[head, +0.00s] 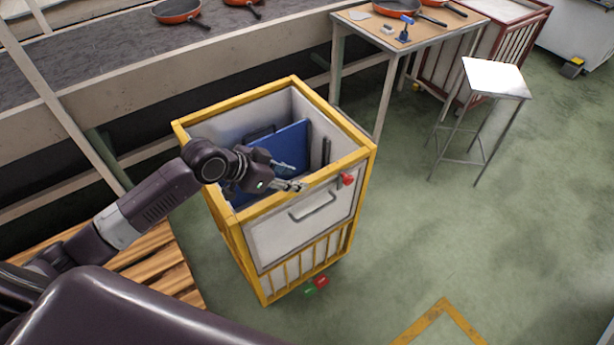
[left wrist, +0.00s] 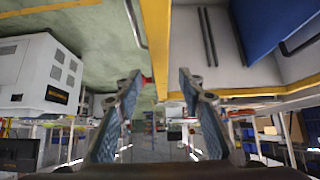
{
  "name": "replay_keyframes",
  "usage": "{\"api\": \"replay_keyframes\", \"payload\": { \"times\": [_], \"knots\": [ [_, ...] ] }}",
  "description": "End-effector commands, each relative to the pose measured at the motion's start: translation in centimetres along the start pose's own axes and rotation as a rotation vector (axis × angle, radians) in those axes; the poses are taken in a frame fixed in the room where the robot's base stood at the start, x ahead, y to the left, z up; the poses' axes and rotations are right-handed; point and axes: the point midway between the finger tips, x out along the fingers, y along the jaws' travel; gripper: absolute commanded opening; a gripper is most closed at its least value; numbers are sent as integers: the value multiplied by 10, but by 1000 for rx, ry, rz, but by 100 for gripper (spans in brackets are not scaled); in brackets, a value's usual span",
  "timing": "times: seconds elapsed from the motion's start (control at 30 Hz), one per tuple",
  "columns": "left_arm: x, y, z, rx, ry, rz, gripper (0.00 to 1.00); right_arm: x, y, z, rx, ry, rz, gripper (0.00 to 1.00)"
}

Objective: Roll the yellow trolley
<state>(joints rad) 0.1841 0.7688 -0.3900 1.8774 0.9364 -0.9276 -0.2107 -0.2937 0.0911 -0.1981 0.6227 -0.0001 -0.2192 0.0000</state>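The yellow trolley (head: 365,160) stands in the middle of the head view, a yellow frame with pale panels and an open top. Its facing side has a grey handle (head: 312,208) and a red knob (head: 347,179); a red and green pedal (head: 316,285) is at its foot. A blue panel (head: 290,146) is inside. My left gripper (head: 295,176) is open over the trolley's top, close to the rim on the handle side. In the left wrist view the yellow rim (left wrist: 156,40) shows between the spread fingers; contact is not clear. My right gripper is not in view.
A conveyor (head: 110,70) with orange pans runs behind the trolley. A wooden table (head: 440,37) with pans and a blue tool stands at the back right, with a metal stool (head: 495,78) beside it. Wooden slats (head: 150,260) lie left. The green floor at right is clear.

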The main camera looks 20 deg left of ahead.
Motion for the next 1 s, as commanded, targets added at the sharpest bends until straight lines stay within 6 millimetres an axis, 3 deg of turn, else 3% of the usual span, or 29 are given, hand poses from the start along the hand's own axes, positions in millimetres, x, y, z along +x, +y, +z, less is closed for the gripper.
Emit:
{"api": "replay_keyframes", "payload": {
  "times": [0.17, 0.3, 0.7, 1.0],
  "knots": [
    [29, 1, -2, -2, 2, 2, 36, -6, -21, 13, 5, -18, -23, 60],
    [44, -1, -1, -2, 2, -1, 36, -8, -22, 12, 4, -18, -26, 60],
    [52, 0, -1, 1, 2, -2, 36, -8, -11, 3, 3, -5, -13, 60],
    [52, -1, 0, 1, 2, -2, 4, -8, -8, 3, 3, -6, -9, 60]
  ]
}}
